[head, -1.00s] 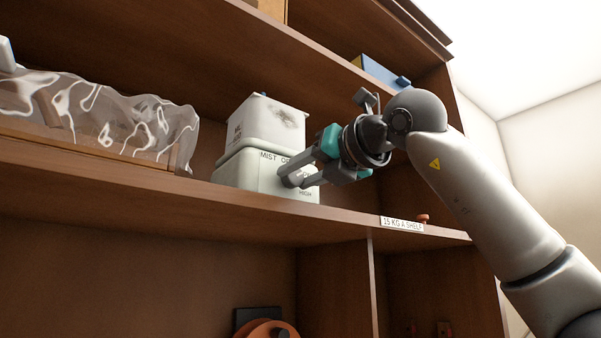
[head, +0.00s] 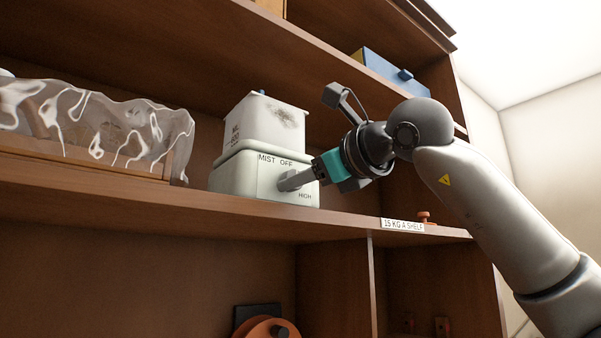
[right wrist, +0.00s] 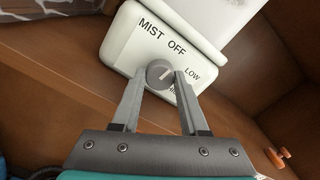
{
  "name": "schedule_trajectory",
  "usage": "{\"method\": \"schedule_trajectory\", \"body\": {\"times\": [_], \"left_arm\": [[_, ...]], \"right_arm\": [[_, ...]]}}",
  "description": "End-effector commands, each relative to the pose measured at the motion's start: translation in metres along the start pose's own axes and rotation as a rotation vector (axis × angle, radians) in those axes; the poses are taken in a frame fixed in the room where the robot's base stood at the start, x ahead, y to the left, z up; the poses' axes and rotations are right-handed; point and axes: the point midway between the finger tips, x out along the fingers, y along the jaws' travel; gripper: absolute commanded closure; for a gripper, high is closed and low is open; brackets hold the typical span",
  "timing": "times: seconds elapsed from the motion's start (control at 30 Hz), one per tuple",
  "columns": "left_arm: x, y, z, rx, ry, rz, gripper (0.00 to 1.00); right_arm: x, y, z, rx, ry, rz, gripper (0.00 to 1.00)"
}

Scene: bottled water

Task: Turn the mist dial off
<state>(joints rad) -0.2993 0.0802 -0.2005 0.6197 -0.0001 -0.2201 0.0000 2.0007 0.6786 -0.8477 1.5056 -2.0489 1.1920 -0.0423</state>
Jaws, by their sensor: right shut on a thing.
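The white mist maker (head: 235,178) stands on the wooden shelf, with a white tank (head: 268,122) on top. Its front panel reads MIST, OFF and HIGH in the head view; LOW also shows in the right wrist view. The round grey mist dial (right wrist: 157,70) sits on this panel. Its pale mark slants up and right, roughly between OFF and LOW. My right gripper (right wrist: 160,77) is shut on the dial, one finger on each side. In the head view my right gripper (head: 286,183) covers the dial. My left gripper is out of view.
A clear crumpled wrap over a wooden crate (head: 95,130) stands to the left on the same shelf (head: 130,196). A "15 KG A SHELF" label (head: 403,225) and a small orange knob (head: 424,217) are at the right. A blue box (head: 390,72) lies on the shelf above.

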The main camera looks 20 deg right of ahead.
Motion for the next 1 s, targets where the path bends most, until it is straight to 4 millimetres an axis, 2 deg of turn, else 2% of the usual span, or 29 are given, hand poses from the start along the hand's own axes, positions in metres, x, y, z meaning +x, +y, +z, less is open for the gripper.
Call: {"method": "schedule_trajectory", "body": {"times": [0.37, 0.87, 0.9, 1.0], "left_arm": [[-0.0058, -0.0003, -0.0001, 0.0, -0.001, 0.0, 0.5], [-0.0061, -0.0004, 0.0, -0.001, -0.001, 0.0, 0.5], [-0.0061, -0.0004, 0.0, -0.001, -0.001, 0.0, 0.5], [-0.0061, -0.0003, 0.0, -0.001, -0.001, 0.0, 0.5]], "right_arm": [[-0.0008, -0.0009, 0.0017, -0.138, -0.005, -0.002, 1.0], [-0.0008, -0.0007, 0.0016, -0.154, -0.005, -0.003, 1.0], [-0.0008, -0.0007, 0.0016, -0.154, -0.005, -0.002, 0.52], [-0.0007, -0.0006, 0.0013, -0.153, -0.004, -0.002, 0.41]]}}
